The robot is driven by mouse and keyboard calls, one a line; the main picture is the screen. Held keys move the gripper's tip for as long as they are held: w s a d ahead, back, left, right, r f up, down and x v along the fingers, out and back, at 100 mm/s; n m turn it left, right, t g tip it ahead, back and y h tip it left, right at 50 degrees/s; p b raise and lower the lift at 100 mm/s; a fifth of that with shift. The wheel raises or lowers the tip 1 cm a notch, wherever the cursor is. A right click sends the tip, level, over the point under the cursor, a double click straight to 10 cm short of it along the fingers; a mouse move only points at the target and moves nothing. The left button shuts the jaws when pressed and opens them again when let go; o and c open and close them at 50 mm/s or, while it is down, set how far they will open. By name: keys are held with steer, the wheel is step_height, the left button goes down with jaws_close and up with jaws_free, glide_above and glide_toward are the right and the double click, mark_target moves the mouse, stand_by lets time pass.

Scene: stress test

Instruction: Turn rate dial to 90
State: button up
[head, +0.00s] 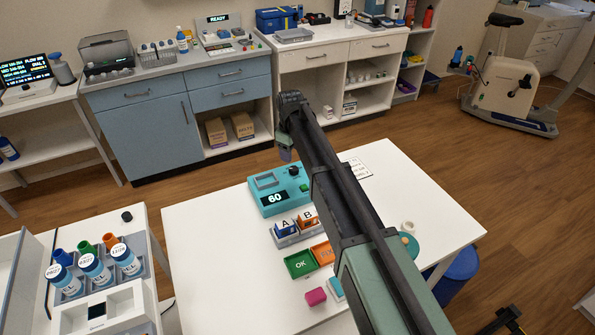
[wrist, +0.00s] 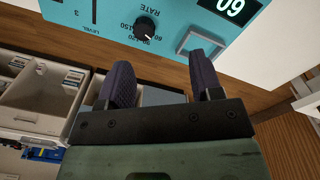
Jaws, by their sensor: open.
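A teal device (head: 258,207) stands on the white table, its display (head: 275,198) reading 60. The same display (wrist: 229,7) shows upside down in the wrist view. The black rate dial (wrist: 145,27) has the label RATE beside it and small numbers around it, partly covered. A white mark shows on the knob's lower side; the exact number it points to is hard to read. My gripper (wrist: 163,72) is open and empty, its two dark fingers apart from the dial. In the head view my gripper (head: 286,154) is above the device's back edge.
A grey-framed part (wrist: 201,42) sits near the dial, close to one finger. A LEVEL scale (wrist: 92,18) is on the same panel. Blocks A (head: 285,226) and B (head: 308,219), and a green OK tray (head: 300,264), lie in front of the device.

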mark_target(292, 168)
steer(key=w+f+n+b, duration=0.1)
steer(key=f+b, duration=0.2)
steer(key=w+f+n+b, duration=0.1)
steer(key=f+n+b, duration=0.1)
steer(key=f+b, duration=0.2)
steer(key=w+f+n+b, duration=0.1)
steer(key=f+b, duration=0.3)
steer(key=shift+w+a, duration=0.1)
steer(key=shift+w, duration=0.2)
steer(key=shift+r, duration=0.2)
steer(key=c, duration=0.9)
